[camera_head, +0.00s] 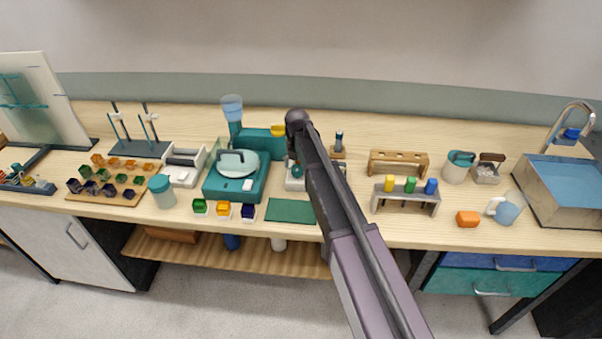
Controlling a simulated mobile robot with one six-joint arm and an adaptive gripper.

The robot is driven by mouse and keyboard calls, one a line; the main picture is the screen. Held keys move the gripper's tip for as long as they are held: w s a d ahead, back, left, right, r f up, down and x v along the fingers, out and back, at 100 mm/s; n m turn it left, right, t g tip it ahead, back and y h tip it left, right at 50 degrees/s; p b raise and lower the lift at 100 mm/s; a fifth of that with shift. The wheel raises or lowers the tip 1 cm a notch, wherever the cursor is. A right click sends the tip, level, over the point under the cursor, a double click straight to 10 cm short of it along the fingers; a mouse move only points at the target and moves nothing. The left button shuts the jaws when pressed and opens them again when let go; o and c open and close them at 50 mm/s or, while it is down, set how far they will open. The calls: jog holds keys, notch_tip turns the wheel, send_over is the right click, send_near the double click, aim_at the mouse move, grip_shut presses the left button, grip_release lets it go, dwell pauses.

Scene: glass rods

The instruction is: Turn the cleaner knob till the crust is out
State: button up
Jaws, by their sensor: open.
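A small white device (295,186) stands at the middle of the bench, with a small teal round part (297,171) on it. This may be the cleaner and its knob, but I cannot be sure at this size. My arm crosses in front and covers its right part. I cannot make out any crust. My gripper does not show; only dark links of my arm are seen, rising from the bottom edge to the bench's back middle.
Left of the device are a teal machine (237,185), several coloured cubes and a jar (161,191). A green mat (290,211) lies in front. Right are a rack (407,201) with coloured vials, mugs, an orange block (468,219) and a sink (567,218).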

jog(key=shift+f, duration=0.35)
